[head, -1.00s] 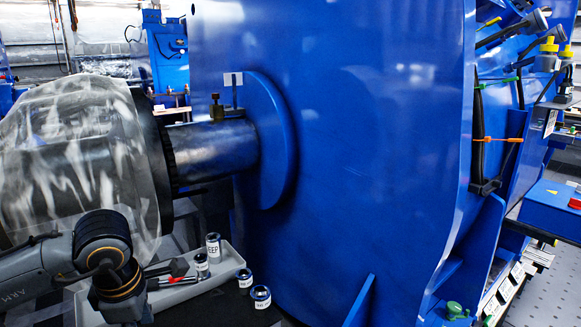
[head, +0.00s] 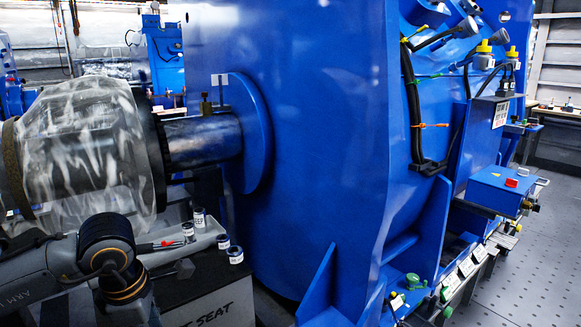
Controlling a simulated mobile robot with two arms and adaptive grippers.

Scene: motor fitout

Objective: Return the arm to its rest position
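My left arm comes in from the lower left in the head view. It is folded at a grey joint with orange rings and stays low in front of the tray. A small dark part beyond that joint looks like the tip of my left gripper (head: 184,268). It is in front of the dark box below the tray, and its fingers are too small and dark to read. I see nothing clearly held in it. My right arm and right gripper are not in view.
Open grey floor (head: 525,270) lies right.

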